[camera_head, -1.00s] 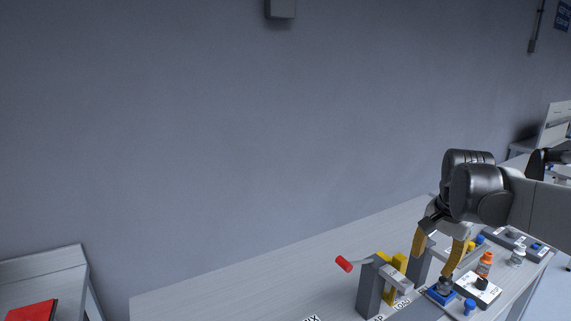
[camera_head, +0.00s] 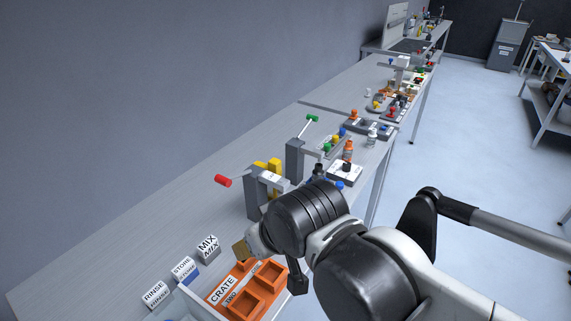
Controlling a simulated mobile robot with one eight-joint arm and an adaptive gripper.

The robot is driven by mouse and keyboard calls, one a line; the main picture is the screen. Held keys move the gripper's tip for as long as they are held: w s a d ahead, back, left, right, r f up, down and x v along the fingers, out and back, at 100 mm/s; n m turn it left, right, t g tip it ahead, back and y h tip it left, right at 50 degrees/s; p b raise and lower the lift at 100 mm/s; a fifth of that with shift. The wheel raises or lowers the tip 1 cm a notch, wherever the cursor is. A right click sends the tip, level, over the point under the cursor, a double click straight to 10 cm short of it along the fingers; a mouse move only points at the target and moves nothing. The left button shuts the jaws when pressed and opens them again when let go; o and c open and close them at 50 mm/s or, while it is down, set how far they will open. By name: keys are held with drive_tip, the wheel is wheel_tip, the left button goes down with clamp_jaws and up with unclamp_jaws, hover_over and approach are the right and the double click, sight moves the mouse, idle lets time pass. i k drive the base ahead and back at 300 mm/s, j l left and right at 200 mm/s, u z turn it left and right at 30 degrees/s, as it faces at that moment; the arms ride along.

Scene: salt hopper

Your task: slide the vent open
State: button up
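I cannot single out the vent in the head view. A grey stand (camera_head: 253,196) with a red-handled lever (camera_head: 223,181) stands on the bench, with yellow blocks (camera_head: 273,168) beside it. Farther back is another grey stand (camera_head: 294,161) with a green-handled lever (camera_head: 313,119). My gripper (camera_head: 241,251) is over the near part of the bench, by the orange crate. One yellowish finger shows; the rest is hidden behind my wrist, so its opening and any contact are unclear. My arm hides part of the bench.
The orange crate (camera_head: 219,294) and small blocks marked MIX (camera_head: 208,248), STORE (camera_head: 184,268) and RINSE (camera_head: 156,292) lie near the front. The bench's wall side (camera_head: 130,235) is clear.

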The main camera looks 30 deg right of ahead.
sight(354, 112)
drive_tip(key=z, duration=1.6)
